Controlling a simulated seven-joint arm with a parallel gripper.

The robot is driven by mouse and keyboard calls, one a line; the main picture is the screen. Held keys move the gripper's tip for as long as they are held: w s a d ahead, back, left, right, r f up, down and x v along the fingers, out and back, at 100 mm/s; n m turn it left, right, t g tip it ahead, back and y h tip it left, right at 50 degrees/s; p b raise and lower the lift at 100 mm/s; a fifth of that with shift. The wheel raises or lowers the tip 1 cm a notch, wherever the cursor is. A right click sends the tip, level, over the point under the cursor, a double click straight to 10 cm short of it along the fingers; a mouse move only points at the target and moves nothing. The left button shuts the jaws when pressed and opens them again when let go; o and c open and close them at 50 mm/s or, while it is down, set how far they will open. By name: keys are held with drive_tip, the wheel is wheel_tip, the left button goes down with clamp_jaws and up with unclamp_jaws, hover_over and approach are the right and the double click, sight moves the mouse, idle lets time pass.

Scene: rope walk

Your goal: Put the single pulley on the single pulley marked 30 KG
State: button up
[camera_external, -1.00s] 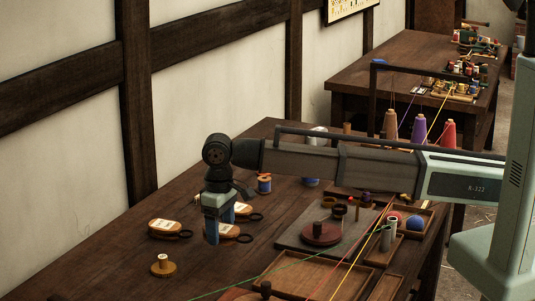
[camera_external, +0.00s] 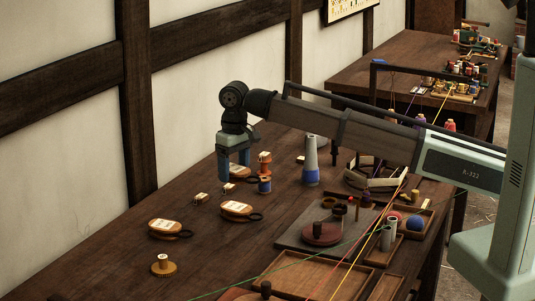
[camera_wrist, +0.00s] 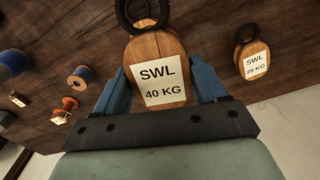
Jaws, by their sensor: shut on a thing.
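My gripper (camera_external: 232,168) is shut on a wooden oval pulley (camera_external: 240,174) with a black ring, held raised over the table's back left part. In the wrist view my gripper (camera_wrist: 160,88) has its blue fingers on both sides of this pulley (camera_wrist: 172,46), whose label reads SWL 40 KG. Two similar pulleys lie on the table, one at the middle left (camera_external: 238,209) and one farther left (camera_external: 168,229); their labels are too small to read there. The wrist view shows another pulley (camera_wrist: 253,62), its label apparently SWL 20 KG. A 30 KG label is not readable anywhere.
A blue spool (camera_external: 265,185) and an orange spool (camera_external: 264,160) stand right of my gripper. A grey-blue cone (camera_external: 311,160) stands beyond them. A small wooden spool (camera_external: 163,265) stands at front left. Taut coloured threads cross the right side.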

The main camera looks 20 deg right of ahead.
sight(236, 206)
drive_tip(key=shift+w+d+r, duration=0.15)
drive_tip(key=shift+w+d, duration=0.1)
drive_tip(key=shift+w, duration=0.25)
drive_tip(key=shift+w+d+r, duration=0.1)
drive_tip(key=shift+w+d, duration=0.1)
drive_tip(key=shift+w, duration=0.3)
drive_tip(key=shift+w+a+r, duration=0.1)
drive_tip(key=shift+w+r, duration=0.05)
drive_tip(key=shift+r, duration=0.05)
drive_tip(key=shift+n, duration=0.9)
drive_tip(key=shift+f, duration=0.2)
wheel_tip(236, 206, down, 10)
drive_tip(key=shift+r, duration=0.15)
drive_tip(key=o, duration=1.3)
drive_tip(key=shift+c, duration=0.2)
